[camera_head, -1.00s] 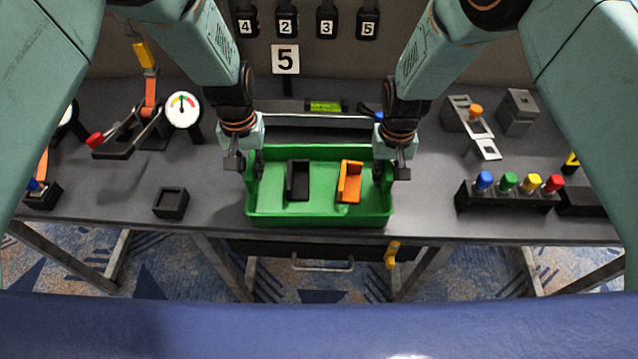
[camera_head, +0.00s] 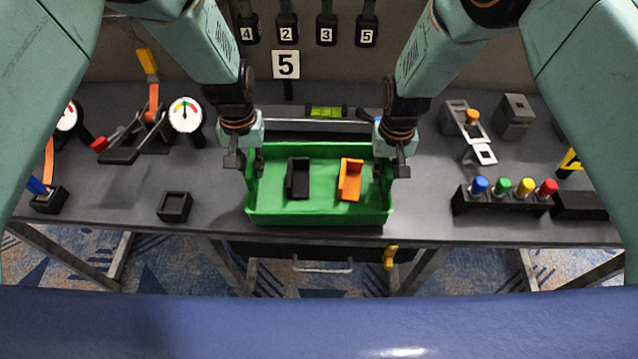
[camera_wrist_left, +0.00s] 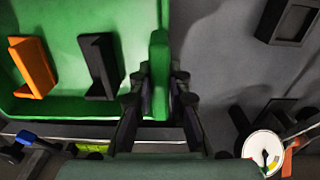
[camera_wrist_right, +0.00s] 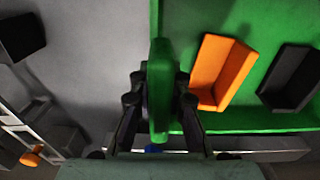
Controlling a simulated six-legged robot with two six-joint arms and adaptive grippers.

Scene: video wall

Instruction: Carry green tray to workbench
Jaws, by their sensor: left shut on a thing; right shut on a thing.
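The green tray (camera_head: 320,215) is at the front middle of the grey workbench (camera_head: 430,215); I cannot tell whether it rests on the top or hangs just above it. It holds a black bracket-like part (camera_head: 299,178) and an orange one (camera_head: 350,180). My left gripper (camera_head: 248,165) is shut on the tray's left end wall, which stands between its fingers in the left wrist view (camera_wrist_left: 160,85). My right gripper (camera_head: 391,165) is shut on the right end wall, also seen in the right wrist view (camera_wrist_right: 161,95). The tray looks level.
A small black box (camera_head: 174,206) and a gauge (camera_head: 186,115) stand left of the tray. A block with coloured knobs (camera_head: 503,198) is to the right. A level with a green vial (camera_head: 326,112) lies behind. A yellow handle (camera_head: 391,256) hangs below the front edge.

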